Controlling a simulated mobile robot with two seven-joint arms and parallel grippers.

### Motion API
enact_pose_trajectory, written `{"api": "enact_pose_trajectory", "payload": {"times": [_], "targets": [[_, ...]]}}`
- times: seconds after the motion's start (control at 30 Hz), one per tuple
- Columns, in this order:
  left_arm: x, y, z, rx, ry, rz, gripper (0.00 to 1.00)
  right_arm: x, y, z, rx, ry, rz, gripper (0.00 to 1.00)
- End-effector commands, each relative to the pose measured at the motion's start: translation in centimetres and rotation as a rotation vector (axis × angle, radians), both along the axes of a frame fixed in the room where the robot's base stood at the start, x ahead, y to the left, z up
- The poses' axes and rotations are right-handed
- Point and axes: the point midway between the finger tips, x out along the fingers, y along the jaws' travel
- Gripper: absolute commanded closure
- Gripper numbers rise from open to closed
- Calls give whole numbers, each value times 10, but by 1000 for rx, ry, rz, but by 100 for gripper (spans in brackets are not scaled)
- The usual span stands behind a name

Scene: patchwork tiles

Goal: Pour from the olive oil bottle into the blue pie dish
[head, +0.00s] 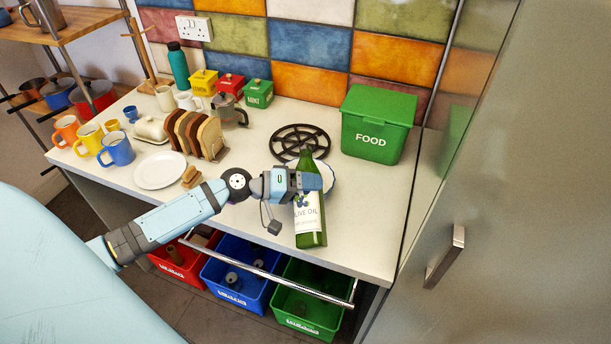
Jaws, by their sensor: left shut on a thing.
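The green olive oil bottle (309,228) has a white label and appears roughly upright near the front right of the worktop. My left gripper (308,182) is shut around its upper part, below the neck. I cannot tell whether the bottle's base touches the worktop. A round pale dish with a bluish rim (327,174), seemingly the pie dish, lies just behind the bottle and gripper. They hide most of it, so its inside cannot be seen. My right gripper is not in view.
A green food bin (377,124) stands behind right, and a black trivet (299,139) behind the dish. A toast rack (196,134), white plate (160,170) and several mugs are to the left. Colored bins (238,277) and a rail are below. A tall cabinet borders the right.

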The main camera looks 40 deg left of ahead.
Motion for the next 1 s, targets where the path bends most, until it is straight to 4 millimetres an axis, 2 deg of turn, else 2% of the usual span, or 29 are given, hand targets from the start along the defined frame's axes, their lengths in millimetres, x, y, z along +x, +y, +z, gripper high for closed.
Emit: {"api": "enact_pose_trajectory", "payload": {"times": [1.0], "targets": [[-2, -2, 1, -39, 46, 0, 74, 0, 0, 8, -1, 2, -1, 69]]}}
